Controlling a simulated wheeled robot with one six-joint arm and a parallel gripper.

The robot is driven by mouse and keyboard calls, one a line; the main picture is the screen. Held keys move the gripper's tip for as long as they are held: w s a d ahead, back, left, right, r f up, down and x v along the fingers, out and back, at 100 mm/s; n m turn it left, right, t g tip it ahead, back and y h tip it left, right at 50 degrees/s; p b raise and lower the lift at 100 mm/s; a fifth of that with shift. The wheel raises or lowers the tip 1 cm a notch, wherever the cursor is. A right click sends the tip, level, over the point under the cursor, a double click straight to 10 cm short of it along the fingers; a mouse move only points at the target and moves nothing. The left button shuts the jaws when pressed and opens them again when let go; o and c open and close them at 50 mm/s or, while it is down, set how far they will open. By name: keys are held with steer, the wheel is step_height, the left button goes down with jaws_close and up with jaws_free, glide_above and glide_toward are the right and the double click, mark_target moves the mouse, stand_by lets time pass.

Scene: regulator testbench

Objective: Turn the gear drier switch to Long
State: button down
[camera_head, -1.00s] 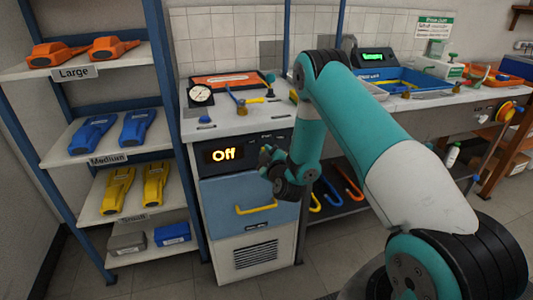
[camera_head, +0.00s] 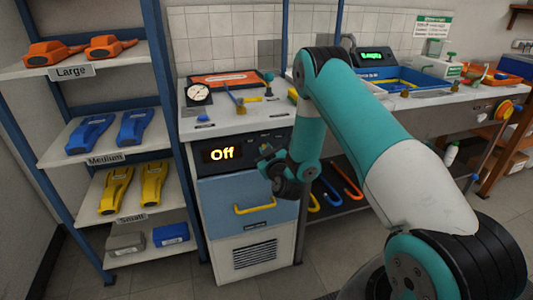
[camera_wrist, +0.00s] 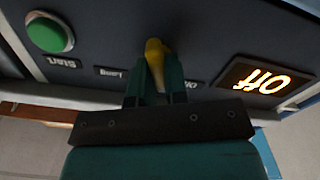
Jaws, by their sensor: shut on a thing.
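The gear drier is the cabinet with a blue drawer (camera_head: 248,188) and a lit display (camera_head: 222,154) reading "Off". The display also shows upside down in the wrist view (camera_wrist: 262,79). The switch is a yellow knob (camera_wrist: 154,46) on the dark panel, between small labels partly hidden by the fingers. My gripper (camera_wrist: 155,68) is shut on this knob, one finger on each side. In the head view my gripper (camera_head: 266,160) is at the panel, right of the display, and hides the knob.
A green button (camera_wrist: 47,35) with a START label is on the same panel. A yellow drawer handle (camera_head: 255,209) is below my gripper. A shelf rack (camera_head: 82,137) with coloured tools stands left. A dial gauge (camera_head: 198,93) sits on the worktop.

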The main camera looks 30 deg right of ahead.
steer(key=m+b, duration=0.1)
steer(key=m, duration=0.2)
steer(key=shift+m, duration=0.3)
steer(key=m+b, duration=0.1)
steer(key=m, duration=0.2)
steer(key=shift+d+m+b, duration=0.15)
steer(key=shift+m+b, duration=0.15)
steer(key=shift+b, duration=0.1)
steer(key=m+b, duration=0.1)
steer(key=m, duration=0.2)
steer(key=shift+s+d+m+b, duration=0.1)
steer(key=shift+m+b, duration=0.2)
steer(key=shift+m, duration=0.1)
steer(key=shift+d+m+b, duration=0.1)
steer(key=shift+m+b, duration=0.55)
steer(key=shift+m, duration=1.15)
steer(key=c, duration=1.1)
jaws_free()
steer(key=shift+c, duration=0.2)
steer(key=shift+s, duration=0.15)
